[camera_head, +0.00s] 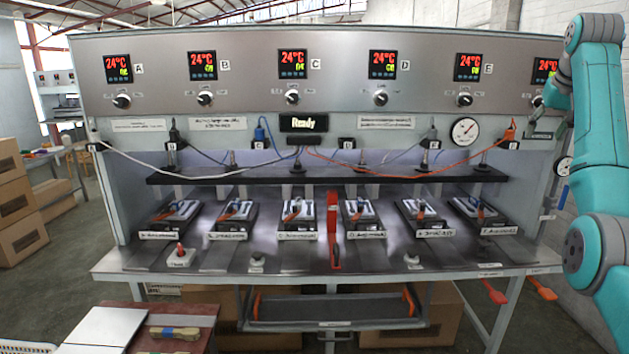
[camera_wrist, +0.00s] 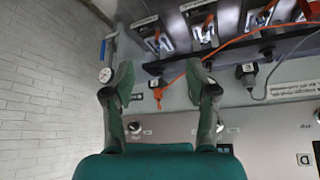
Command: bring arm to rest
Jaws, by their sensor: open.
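My arm stands at the right edge of the head view, and the gripper itself is out of that picture. In the wrist view my gripper (camera_wrist: 164,82) is open, with its two fingers apart and nothing between them. Beyond the fingers is the press front, seen upside down, with an orange cable and plug (camera_wrist: 158,94). I cannot tell the exact gap between the fingers and the panel. The press (camera_head: 340,115) stands ahead with several lit displays, and its small screen (camera_head: 303,123) reads "Ready".
A pressure gauge (camera_head: 465,131) is at right. Cardboard boxes (camera_head: 20,205) stand at left. A brush (camera_head: 175,333) and a pale board (camera_head: 105,327) lie at front left.

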